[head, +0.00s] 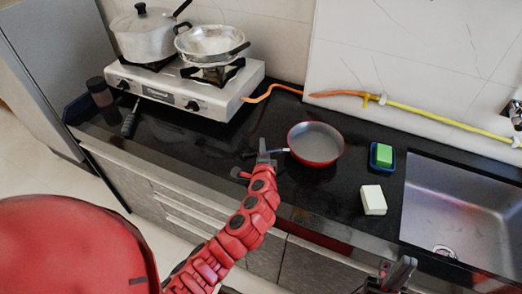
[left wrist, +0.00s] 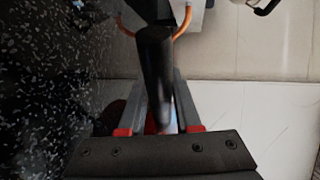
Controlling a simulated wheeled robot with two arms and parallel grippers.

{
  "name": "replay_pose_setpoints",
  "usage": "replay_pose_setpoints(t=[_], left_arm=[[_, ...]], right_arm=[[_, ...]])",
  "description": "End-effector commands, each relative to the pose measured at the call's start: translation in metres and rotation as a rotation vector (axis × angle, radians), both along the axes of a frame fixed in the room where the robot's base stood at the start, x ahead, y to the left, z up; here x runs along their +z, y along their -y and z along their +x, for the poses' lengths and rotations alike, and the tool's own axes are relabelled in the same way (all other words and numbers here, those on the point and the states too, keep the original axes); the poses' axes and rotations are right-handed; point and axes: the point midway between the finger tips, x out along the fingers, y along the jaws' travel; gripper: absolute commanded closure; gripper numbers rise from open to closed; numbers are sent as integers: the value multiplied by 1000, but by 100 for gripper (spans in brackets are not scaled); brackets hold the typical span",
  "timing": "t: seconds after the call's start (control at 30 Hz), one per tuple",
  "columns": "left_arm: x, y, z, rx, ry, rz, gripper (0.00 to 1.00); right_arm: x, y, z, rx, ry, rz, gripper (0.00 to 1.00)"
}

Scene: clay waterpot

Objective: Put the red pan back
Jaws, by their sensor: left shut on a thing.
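The red pan (head: 318,161) with a grey inside is at the middle of the black counter in the head view, upright, with its handle pointing left. I cannot tell whether its base touches the counter. My left gripper (head: 264,152) is shut on the pan's handle, left of the bowl. In the left wrist view, the dark handle (left wrist: 155,70) runs between the two fingers; the bowl is mostly hidden there. My right gripper (head: 396,270) is at the bottom right, near the counter's front edge and apart from the pan. Its jaw opening is unclear.
A gas stove (head: 180,92) at the back left bears a lidded pot (head: 145,36) and a metal pan (head: 210,42). An orange hose (head: 272,90) runs along the wall. A green sponge (head: 383,154), a white block (head: 373,200) and the sink (head: 465,205) are right.

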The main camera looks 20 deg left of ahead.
Motion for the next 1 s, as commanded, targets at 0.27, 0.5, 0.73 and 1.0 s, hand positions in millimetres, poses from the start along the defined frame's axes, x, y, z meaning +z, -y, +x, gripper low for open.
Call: replay_pose_setpoints(t=[0.27, 0.5, 0.73, 1.0], left_arm=[[-13, 0, 0, 0, 8, -1, 100], [-18, 0, 0, 0, 8, -1, 100], [-19, 0, 0, -1, 5, 0, 43], [-19, 0, 0, 0, 5, 0, 38]], right_arm=[[2, 0, 0, 0, 0, 0, 100], [-3, 0, 0, 0, 0, 0, 100], [-4, 0, 0, 0, 0, 0, 100], [-4, 0, 0, 0, 0, 0, 100]])
